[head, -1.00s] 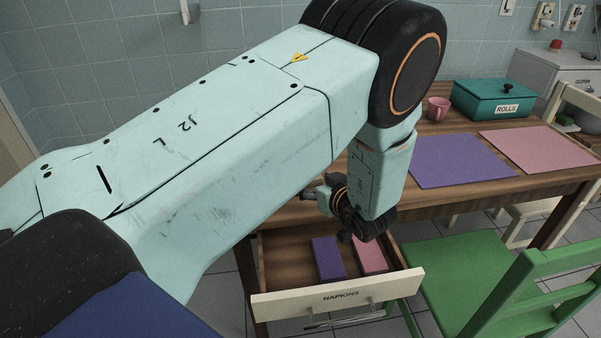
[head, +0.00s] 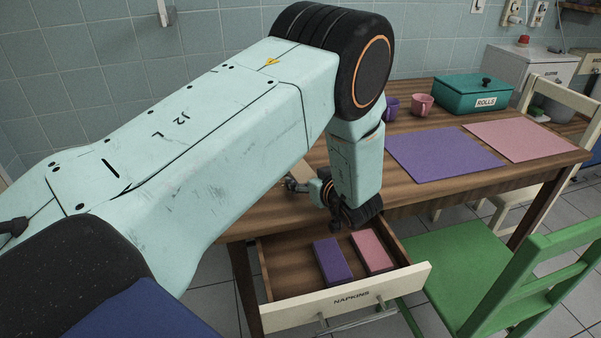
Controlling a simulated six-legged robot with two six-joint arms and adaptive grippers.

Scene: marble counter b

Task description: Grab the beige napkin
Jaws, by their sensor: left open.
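The open drawer labelled NAPKINS (head: 275,318) holds a purple folded napkin (head: 331,262) and a pink folded napkin (head: 372,251). I see no clearly beige napkin in the drawer. A small tan patch (head: 305,173) shows on the table behind my left gripper; I cannot tell what it is. My left gripper (head: 294,185) is open, just above the table behind the drawer, and partly hidden by its own wrist. My right gripper is not in view.
The wooden table (head: 440,198) bears a purple mat (head: 445,153), a pink mat (head: 522,139), a purple mug (head: 391,108), a pink mug (head: 422,104) and a teal ROLLS box (head: 470,95). A green chair (head: 450,262) stands right of the drawer.

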